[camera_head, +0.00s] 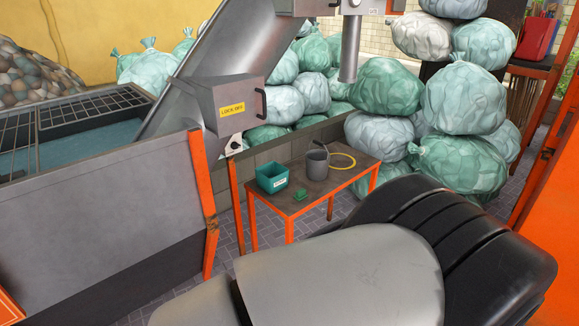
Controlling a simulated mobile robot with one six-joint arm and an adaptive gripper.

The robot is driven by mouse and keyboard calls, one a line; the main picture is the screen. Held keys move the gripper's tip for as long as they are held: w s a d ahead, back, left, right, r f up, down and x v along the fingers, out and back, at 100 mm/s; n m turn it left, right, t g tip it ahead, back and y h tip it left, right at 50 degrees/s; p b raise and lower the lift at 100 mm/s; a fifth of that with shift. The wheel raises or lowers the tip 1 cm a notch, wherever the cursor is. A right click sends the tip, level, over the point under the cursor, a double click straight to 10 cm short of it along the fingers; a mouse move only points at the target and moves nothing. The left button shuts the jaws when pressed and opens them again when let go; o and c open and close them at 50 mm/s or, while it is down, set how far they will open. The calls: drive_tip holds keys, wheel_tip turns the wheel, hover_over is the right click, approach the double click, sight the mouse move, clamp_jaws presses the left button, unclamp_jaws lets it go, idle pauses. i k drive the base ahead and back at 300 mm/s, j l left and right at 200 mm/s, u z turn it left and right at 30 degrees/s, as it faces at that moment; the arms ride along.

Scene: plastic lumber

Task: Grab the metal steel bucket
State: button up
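A grey metal bucket (316,166) stands upright on a small table (297,205) with a worn brown top and orange legs. A thin dark handle or tool sticks up at its rim; I cannot tell which. My gripper is not in view, so its state and its distance to the bucket do not show.
A teal bin (272,179) with a white label and a small green object (300,194) share the table. A yellow loop (343,160) lies right of the bucket. Stacked bags (464,98) stand behind on the right. A grey metal machine (230,104) is at the left.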

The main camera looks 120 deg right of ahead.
sight(318, 159)
drive_tip(key=z, duration=4.2)
drive_tip(key=i+l, duration=0.15)
drive_tip(key=i, duration=0.3)
drive_tip(key=i+l, duration=0.2)
drive_tip(key=i, duration=0.25)
drive_tip(key=i+l, duration=0.15)
drive_tip(key=i, duration=0.35)
drive_tip(key=i+l, duration=0.15)
drive_tip(key=i, duration=0.3)
drive_tip(key=i+l, duration=0.2)
drive_tip(key=i, duration=0.25)
